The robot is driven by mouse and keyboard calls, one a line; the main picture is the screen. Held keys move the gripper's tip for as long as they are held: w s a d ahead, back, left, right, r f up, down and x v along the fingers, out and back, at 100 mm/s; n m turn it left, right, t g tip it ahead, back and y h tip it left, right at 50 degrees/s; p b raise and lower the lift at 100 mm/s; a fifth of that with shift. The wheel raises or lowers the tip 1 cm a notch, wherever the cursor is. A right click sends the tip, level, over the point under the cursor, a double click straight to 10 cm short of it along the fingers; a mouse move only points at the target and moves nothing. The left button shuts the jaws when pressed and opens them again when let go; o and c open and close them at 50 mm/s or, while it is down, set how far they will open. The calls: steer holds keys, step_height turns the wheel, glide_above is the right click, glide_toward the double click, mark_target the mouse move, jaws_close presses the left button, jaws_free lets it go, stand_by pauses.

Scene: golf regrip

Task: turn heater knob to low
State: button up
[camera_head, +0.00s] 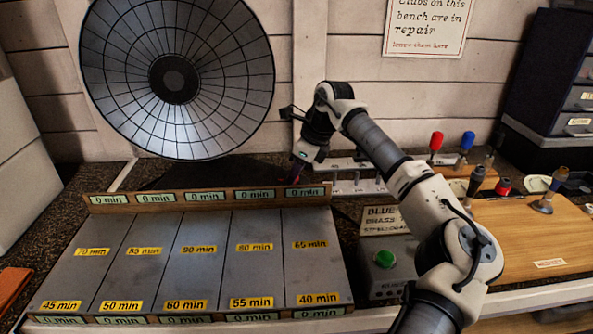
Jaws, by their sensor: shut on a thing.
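The heater (176,80) is a large round dish with a dark wire grille and a dark hub, standing at the back left. Its dark base (215,172) sits behind the rack of labelled slots. My gripper (298,172) reaches down at the right end of that base, behind the rack's back rail. It is shut on a small dark, reddish part there, which seems to be the heater knob. The fingers and rail hide most of it, so its pointer and any low mark cannot be read.
The grey slotted rack (205,250) with yellow minute labels fills the front left. A box with a green button (384,259) stands right of it. Red and blue-handled tools (436,142) and a wooden board (520,245) lie right of my arm. The wall is close behind.

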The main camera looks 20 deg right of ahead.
steer(key=shift+f+m+b, duration=0.1)
steer(key=shift+m+b, duration=0.2)
steer(key=shift+b, duration=0.05)
steer(key=shift+f+m+t+h+b, duration=0.1)
steer(key=shift+m+t+h+b, duration=0.25)
steer(key=shift+m+b, duration=0.35)
steer(key=m+b, duration=0.1)
steer(key=m+h+b, duration=0.1)
steer(key=m+b, duration=0.1)
steer(key=shift+s+a+t, duration=0.15)
steer(key=shift+t, duration=0.1)
steer(key=m+b, duration=0.1)
steer(key=m, duration=0.1)
steer(key=m+h+b, duration=0.1)
steer(key=b, duration=0.1)
steer(key=shift+a+m+h, duration=0.15)
steer(key=shift+m+h, duration=0.1)
steer(key=shift+m, duration=0.15)
steer(key=shift+a+m+h+b, duration=0.1)
steer(key=shift+m+h+b, duration=0.4)
steer(key=shift+m+b, duration=0.8)
steer(key=shift+r+m, duration=0.2)
steer(key=shift+m, duration=0.1)
steer(key=o, duration=1)
